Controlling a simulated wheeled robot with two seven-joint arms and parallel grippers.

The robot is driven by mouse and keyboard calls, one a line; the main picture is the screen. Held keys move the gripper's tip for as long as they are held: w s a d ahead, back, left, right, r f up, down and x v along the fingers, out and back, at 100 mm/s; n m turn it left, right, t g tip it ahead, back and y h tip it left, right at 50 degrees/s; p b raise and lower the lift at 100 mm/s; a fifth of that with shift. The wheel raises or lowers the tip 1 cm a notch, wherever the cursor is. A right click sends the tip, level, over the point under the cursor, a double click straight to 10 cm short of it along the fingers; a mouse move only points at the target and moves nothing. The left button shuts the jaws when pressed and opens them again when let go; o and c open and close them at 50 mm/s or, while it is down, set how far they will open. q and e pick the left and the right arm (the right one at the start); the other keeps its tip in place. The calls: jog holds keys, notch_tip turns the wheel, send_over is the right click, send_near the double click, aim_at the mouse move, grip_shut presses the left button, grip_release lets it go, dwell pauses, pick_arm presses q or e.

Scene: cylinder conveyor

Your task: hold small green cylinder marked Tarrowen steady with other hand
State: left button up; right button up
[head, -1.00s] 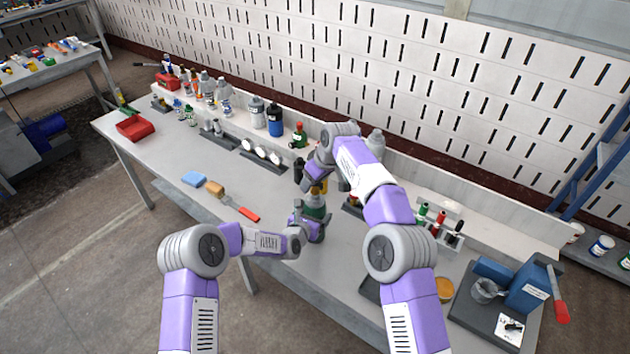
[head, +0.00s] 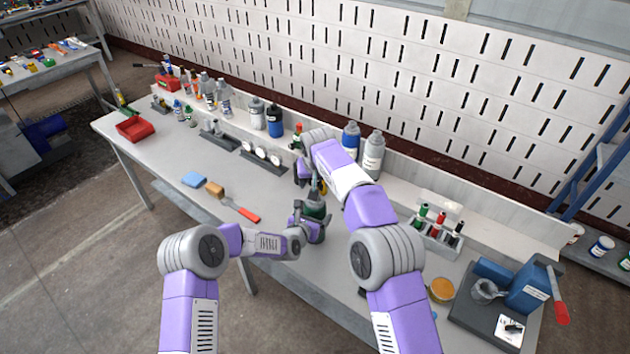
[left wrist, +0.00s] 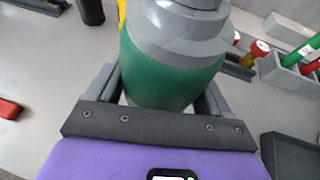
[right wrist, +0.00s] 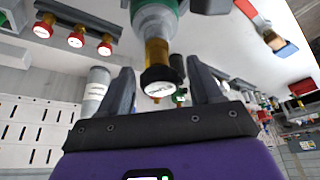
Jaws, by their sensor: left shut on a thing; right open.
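The green cylinder (head: 315,210) stands upright over the front half of the bench. The left wrist view shows its green body (left wrist: 165,75) with a stepped grey top. My left gripper (head: 312,228) is shut on the body from the front. My right gripper (head: 308,178) is above it, partly hidden by my right arm. In the right wrist view my right gripper (right wrist: 160,90) is open, its fingers on either side of a yellow-brown stem with a black cap (right wrist: 158,82), apparently on the cylinder's top. No name on the cylinder is readable.
A brush with a red handle (head: 245,213) and a blue sponge (head: 194,179) lie to the left. A rack of red and green cylinders (head: 437,225) stands to the right. Grey and blue bottles (head: 373,152) line the back shelf. The bench's left front is mostly clear.

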jog(key=m+h, duration=0.1)
jog(key=m, duration=0.1)
jog(key=shift+m, duration=0.3)
jog(key=shift+f, duration=0.1)
jog(key=shift+f, duration=1.2)
grip_shut()
jog(key=n+y, duration=0.1)
jog(key=n, duration=0.2)
jog(key=shift+n+y, duration=0.3)
jog(key=shift+n+g+y, duration=0.3)
jog(key=shift+n+y, duration=0.1)
jog(key=shift+n, duration=0.9)
